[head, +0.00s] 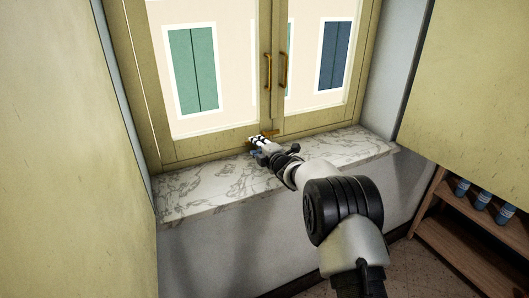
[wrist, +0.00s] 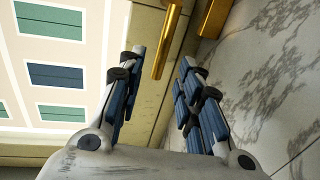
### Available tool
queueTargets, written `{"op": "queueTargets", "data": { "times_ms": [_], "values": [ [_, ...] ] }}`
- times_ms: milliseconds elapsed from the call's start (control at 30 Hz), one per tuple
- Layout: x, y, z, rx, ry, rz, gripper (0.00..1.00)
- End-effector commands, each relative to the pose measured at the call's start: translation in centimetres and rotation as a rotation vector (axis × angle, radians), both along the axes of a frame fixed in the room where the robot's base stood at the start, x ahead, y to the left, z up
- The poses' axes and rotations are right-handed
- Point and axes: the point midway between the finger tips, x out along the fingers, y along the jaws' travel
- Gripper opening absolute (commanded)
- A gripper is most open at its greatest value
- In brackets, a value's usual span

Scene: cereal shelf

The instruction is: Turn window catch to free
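The brass window catch (head: 270,134) sits at the bottom middle of the window frame, just above the sill. In the wrist view, a long thin brass bar (wrist: 171,38) reaches down toward the gap between my fingertips. A second, thicker brass piece (wrist: 212,16) is at its upper right; I cannot tell how the two join. My gripper (head: 259,144) is right at the catch and hides part of it in the head view. In the wrist view, my gripper (wrist: 163,62) is open, with a clear gap between its fingers. I cannot tell whether a finger touches the bar.
The marble sill (head: 200,191) runs under the window and lies close to my right finger. Two brass handles (head: 267,75) stand upright on the window sashes.

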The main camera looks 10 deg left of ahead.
Motion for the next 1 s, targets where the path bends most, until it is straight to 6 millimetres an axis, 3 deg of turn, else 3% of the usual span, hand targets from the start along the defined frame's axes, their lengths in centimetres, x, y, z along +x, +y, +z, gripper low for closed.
{"op": "queueTargets", "data": {
  "times_ms": [400,833,1000],
  "values": [
    [-4.1,-2.8,1.0,0.0,0.0,-0.001,0.33],
    [-4.4,-3.1,1.1,0.001,0.0,-0.002,0.33],
    [-4.8,-5.5,3.9,0.034,0.057,-0.083,0.33]
  ]
}}
